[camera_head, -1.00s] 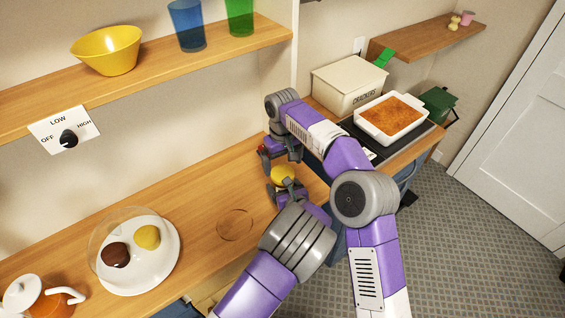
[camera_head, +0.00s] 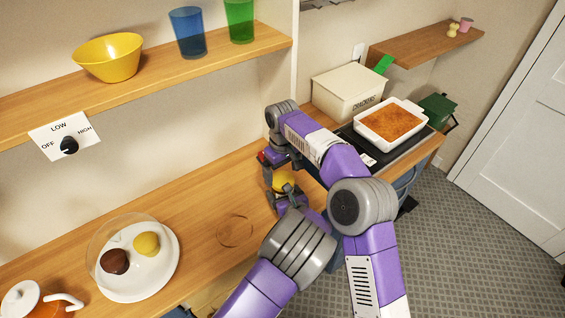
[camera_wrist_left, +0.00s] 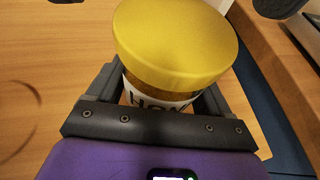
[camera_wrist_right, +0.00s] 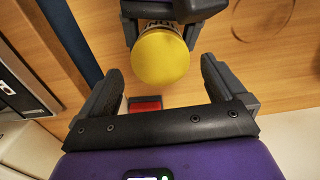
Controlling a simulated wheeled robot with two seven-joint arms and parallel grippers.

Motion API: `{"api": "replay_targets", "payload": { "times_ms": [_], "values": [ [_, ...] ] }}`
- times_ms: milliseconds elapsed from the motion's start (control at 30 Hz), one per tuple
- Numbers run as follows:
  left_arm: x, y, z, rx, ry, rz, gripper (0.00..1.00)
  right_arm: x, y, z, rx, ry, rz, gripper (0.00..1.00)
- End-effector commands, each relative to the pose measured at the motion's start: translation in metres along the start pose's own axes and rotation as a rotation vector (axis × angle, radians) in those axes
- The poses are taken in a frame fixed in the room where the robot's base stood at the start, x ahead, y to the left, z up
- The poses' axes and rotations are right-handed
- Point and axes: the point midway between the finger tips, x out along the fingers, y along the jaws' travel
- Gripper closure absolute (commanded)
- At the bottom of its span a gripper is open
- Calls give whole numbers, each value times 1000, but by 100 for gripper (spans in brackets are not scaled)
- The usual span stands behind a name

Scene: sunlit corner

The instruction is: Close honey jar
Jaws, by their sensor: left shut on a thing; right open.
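The honey jar (camera_wrist_left: 158,90) has a yellow lid (camera_wrist_left: 175,40) sitting on its top and a white label that is partly hidden. In the head view the yellow lid (camera_head: 283,181) shows between my two grippers. My left gripper (camera_head: 287,197) is shut around the jar's body below the lid. My right gripper (camera_head: 274,160) is open and close to the lid; in the right wrist view the lid (camera_wrist_right: 160,57) lies just ahead of its parted fingers (camera_wrist_right: 165,80). Whether the lid is fully tight cannot be told.
A red block-like item (camera_wrist_right: 145,104) shows between the right fingers. A plate (camera_head: 130,289) with two round items under a clear dome stands at left, near an orange teapot (camera_head: 40,304). A crackers box (camera_head: 348,86) and a baking dish (camera_head: 364,130) stand behind my right arm.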

Motion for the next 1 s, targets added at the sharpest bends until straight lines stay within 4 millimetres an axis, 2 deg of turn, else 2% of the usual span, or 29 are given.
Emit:
{"api": "replay_targets", "payload": {
  "times_ms": [100,233,600,1000],
  "values": [
    [0,0,0,0,-1,0,100,17,0,0,0,-3,0,2],
    [0,0,0,0,-1,0,100,29,0,0,0,-2,0,2],
    [0,0,0,0,-1,0,100,34,0,0,0,0,0,2],
    [0,0,0,0,-1,0,100,34,0,0,0,0,0,60]
  ]
}}
